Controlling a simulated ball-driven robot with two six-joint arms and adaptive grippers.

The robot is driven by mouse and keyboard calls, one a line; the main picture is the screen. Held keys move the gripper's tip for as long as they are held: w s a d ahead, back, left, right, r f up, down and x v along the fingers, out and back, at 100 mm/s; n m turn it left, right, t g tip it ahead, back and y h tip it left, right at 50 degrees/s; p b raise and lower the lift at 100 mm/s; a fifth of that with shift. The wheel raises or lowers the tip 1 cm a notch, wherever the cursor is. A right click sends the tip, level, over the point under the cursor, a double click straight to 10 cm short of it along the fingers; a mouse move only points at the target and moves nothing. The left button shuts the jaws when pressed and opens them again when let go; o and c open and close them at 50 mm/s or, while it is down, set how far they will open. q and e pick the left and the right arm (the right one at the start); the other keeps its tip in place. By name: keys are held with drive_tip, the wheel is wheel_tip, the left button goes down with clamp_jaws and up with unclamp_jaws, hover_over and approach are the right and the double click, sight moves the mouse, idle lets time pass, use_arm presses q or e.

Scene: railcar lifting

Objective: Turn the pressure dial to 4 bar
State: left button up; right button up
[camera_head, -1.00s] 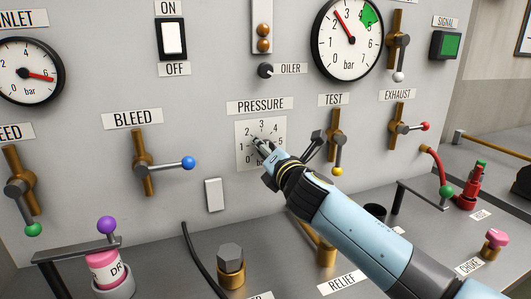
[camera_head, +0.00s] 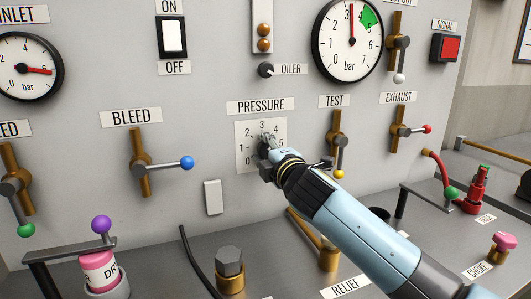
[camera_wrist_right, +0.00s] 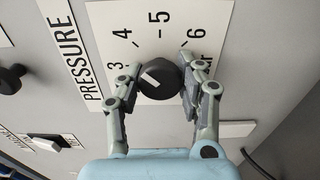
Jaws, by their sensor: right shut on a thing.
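The pressure dial is a black knob (camera_wrist_right: 160,78) with a white mark on a white numbered plate (camera_wrist_right: 180,45). In the right wrist view the mark lies on the knob's left part, toward the 3 and 4 side; its exact reading is unclear. My right gripper (camera_wrist_right: 160,88) is shut on the knob, one finger on each side. In the head view my right gripper (camera_head: 268,146) covers much of the knob and part of the white plate (camera_head: 243,133). The large gauge (camera_head: 340,55) has its red needle nearly straight up, just left of the green sector. My left gripper is not in view.
The test lever (camera_head: 337,140) stands close right of my right gripper. The bleed lever (camera_head: 165,163) is to the left. The signal lamp (camera_head: 445,47) is red. A brass relief lever (camera_head: 318,243) lies below my arm.

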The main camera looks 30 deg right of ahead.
drive_tip(key=shift+f, duration=0.1)
idle(0.4)
drive_tip(key=o, duration=1.2)
drive_tip(key=shift+c, duration=0.2)
drive_tip(key=v, duration=1.2)
